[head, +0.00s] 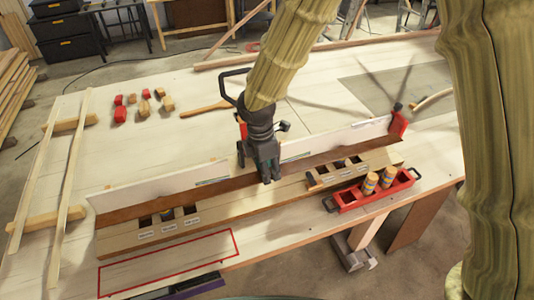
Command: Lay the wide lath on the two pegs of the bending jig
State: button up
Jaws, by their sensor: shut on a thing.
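The wide lath appears to be the long pale strip (150,191) along the back of the bending jig (230,206). My gripper (266,178) is shut on it near its middle, with the fingers pointing down. The lath's right end is close to a red end piece (398,124); I cannot tell whether they touch. The jig has labelled slots at its left and right. A small peg (166,214) shows in the left slots; pegs on the right are unclear. I cannot tell whether the lath touches a peg.
Two narrow laths (68,185) lie across wooden supports at the left. Small red and wooden blocks (120,115) and a mallet (205,108) lie behind. A red-outlined area (168,263) at the front is empty.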

jog(key=shift+w+a+r, duration=0.25)
jog(key=shift+r, duration=0.05)
jog(key=shift+w+a, duration=1.15)
jog(key=shift+w, duration=2.7)
notch_tip(320, 180, down, 9)
jog(key=b, duration=0.5)
jog(key=shift+r+b, duration=0.15)
jog(key=shift+b, duration=0.25)
jog(key=shift+s+f, duration=0.1)
jog(key=shift+f, duration=0.35)
jog(key=o, duration=1.2)
